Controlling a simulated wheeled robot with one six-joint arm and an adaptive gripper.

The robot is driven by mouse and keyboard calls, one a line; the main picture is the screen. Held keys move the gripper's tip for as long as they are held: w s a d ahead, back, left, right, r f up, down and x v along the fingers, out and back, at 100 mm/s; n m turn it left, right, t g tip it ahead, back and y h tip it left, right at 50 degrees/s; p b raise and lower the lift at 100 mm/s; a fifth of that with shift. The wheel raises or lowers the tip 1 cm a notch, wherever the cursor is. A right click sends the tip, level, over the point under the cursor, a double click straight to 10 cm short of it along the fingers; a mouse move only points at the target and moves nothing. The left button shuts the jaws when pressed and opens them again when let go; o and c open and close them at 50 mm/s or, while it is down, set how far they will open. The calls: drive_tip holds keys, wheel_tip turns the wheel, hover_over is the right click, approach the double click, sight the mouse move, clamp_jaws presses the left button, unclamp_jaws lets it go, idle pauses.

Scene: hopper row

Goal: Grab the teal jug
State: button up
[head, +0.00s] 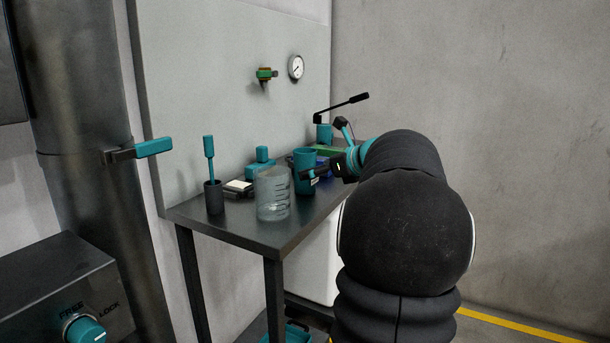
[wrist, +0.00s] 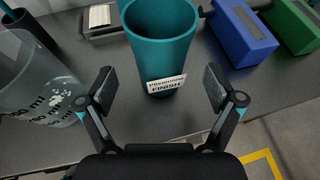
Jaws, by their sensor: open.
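The teal jug (head: 304,172) stands upright on the dark table, right of a clear measuring beaker. In the head view my gripper (head: 325,170) is at the jug's right side, partly hidden by my dark arm.
The clear beaker (head: 272,195) stands close on the jug's left; it also shows in the wrist view (wrist: 38,95). A dark cup (head: 214,198) holds a teal-handled tool. Blue (wrist: 240,35) and green (wrist: 292,22) blocks lie right of the jug. The table's near edge is bare.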

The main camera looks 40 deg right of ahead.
sight(314, 154)
drive_tip(key=x, duration=0.4)
drive_tip(key=shift+w+f, duration=0.2)
drive_tip(key=shift+w, duration=0.05)
drive_tip(key=c, duration=1.4)
drive_tip(key=shift+o, duration=0.2)
drive_tip(key=shift+r, duration=0.2)
drive_tip(key=shift+r, duration=1.1)
drive_tip(key=shift+r+p, duration=0.45)
drive_tip(key=shift+r, duration=0.45)
drive_tip(key=s+d+r, duration=0.4)
drive_tip(key=s+r, duration=0.2)
drive_tip(key=s, duration=0.4)
drive_tip(key=shift+s+d+r+p, duration=0.3)
drive_tip(key=shift+s+d+p, duration=0.05)
drive_tip(key=shift+s+p, duration=0.05)
